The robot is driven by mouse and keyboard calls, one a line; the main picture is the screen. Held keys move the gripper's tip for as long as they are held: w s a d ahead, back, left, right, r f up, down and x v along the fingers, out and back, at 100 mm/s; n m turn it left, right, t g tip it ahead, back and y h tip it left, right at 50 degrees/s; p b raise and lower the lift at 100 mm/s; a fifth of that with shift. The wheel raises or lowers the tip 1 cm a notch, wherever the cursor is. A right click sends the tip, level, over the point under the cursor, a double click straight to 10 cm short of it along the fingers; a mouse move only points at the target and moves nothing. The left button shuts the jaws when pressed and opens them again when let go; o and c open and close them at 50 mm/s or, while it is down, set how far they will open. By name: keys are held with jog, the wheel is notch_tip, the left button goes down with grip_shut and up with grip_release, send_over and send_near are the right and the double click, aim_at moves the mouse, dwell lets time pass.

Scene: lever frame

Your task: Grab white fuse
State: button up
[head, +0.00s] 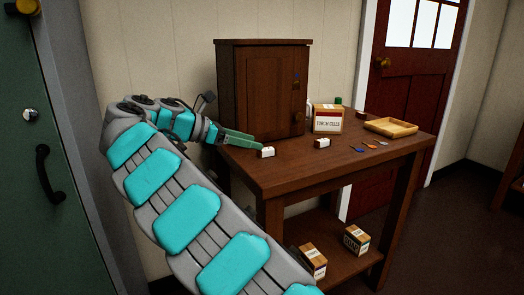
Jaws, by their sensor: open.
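Two small white blocks sit on the wooden table (285,177). One, the left white block (266,152), is near the table's front left edge. The other, the right white block (322,143), is further right, in front of a labelled box. They look alike, and I cannot tell which is the white fuse. My gripper (257,145) comes in from the left with green fingers. It is open, with its tips just left of the left block. I cannot tell whether they touch it or surround it.
A dark wooden cabinet (263,90) stands close behind my gripper. A labelled box (327,118), a shallow wooden tray (391,127) and several small coloured pieces are further right. Two boxes are on the lower shelf. A green metal door (30,190) is at the left.

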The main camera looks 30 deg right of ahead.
aim_at(268, 148)
jog(key=x, duration=0.6)
jog(key=shift+d+f, duration=0.15)
jog(key=shift+f, duration=0.25)
jog(key=shift+c, duration=0.3)
grip_shut()
